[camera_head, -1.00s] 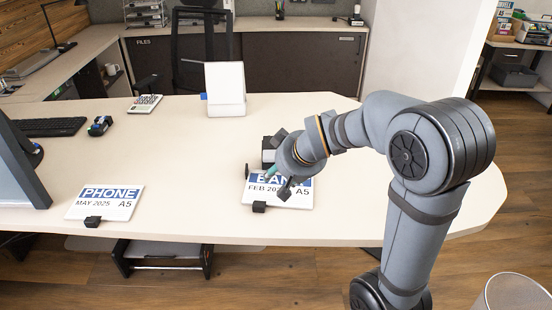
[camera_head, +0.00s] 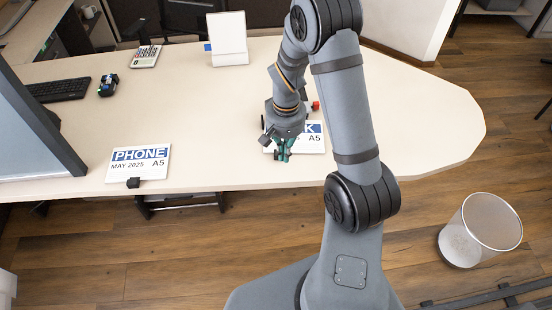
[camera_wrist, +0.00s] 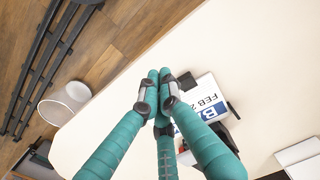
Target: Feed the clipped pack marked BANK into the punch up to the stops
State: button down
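The pack marked BANK (camera_head: 313,141) lies on the desk near its front edge, partly covered by my arm and gripper. In the wrist view, the BANK pack (camera_wrist: 209,97) lies beside my fingertips with its print turned around. A dark device with a red part (camera_head: 316,105), likely the punch, stands behind the pack, mostly hidden.
A clipped pack marked PHONE (camera_head: 139,166) lies to the left on the desk (camera_head: 215,120). A waste bin (camera_head: 480,230) is on the floor. The desk's right part is clear.

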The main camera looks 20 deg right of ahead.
aim_at(283, 167)
jog(key=f, duration=0.8)
jog(key=shift+s+d+f+p, duration=0.1)
jog(key=shift+d+p, duration=0.1)
jog(key=shift+p, duration=0.1)
jog(key=w, duration=0.1)
jog(key=p, duration=0.1)
jog(key=w, duration=0.1)
jog(key=shift+w+d+f, duration=0.35)
jog(key=shift+f, duration=0.05)
jog(key=shift+w+d+f+p, duration=0.1)
jog(key=shift+w+d+p, duration=0.1)
jog(key=shift+w+p, duration=0.4)
jog(key=shift+w, duration=0.1)
